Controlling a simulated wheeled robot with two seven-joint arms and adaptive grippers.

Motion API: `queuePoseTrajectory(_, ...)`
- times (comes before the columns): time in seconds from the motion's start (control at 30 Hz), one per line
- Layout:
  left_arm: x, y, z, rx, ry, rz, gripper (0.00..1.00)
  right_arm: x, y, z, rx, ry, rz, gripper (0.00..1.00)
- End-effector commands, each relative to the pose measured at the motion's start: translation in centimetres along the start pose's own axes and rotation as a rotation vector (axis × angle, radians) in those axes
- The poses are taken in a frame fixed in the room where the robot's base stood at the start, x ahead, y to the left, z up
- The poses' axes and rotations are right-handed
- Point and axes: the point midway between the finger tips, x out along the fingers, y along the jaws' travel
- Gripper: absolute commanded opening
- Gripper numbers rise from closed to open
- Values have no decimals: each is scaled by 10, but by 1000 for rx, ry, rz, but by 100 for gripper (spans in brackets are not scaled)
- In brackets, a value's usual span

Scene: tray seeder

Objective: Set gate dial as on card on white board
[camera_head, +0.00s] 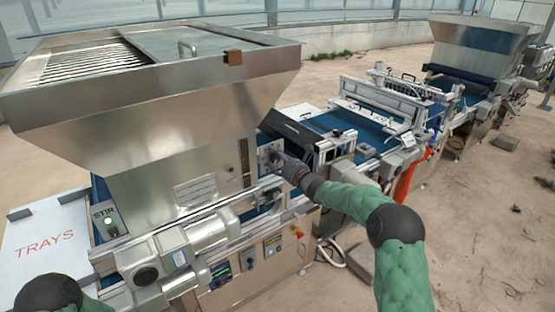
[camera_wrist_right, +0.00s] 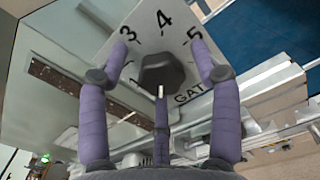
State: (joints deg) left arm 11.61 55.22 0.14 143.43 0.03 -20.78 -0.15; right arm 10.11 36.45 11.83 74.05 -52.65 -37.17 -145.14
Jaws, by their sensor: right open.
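The gate dial is a dark faceted knob (camera_wrist_right: 164,72) on a pale plate (camera_wrist_right: 145,32) with black numbers; 3, 4 and 5 read clearly, and part of "GATE" shows below right. My right gripper (camera_wrist_right: 160,58) is open, its purple fingers spread on both sides of the knob and a third finger below. I cannot tell whether they touch it. A small white mark shows at the knob's lower edge; which number the knob points to is unclear. In the head view the right gripper (camera_head: 283,166) is at the machine's side plate. No readable card shows. My left gripper is out of view.
A large steel hopper (camera_head: 150,105) stands over the machine at left. A white board marked TRAYS (camera_head: 30,262) lies at far left. A STIR switch box (camera_head: 107,220) with a green light is beside it. The blue conveyor (camera_head: 350,125) runs to the back right.

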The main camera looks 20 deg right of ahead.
Motion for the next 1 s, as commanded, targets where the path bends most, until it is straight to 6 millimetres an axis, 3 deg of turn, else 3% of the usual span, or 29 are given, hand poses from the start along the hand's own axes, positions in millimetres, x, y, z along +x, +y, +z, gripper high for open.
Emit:
queuePoseTrajectory(0.17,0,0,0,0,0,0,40,0,0,0,0,0,0,64)
queuePoseTrajectory(0.37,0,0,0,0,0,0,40,0,0,0,0,0,0,8)
queuePoseTrajectory(0.77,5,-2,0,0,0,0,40,0,0,1,40,-5,0,8)
queuePoseTrajectory(1.0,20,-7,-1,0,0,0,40,-1,-2,2,181,-8,0,8)
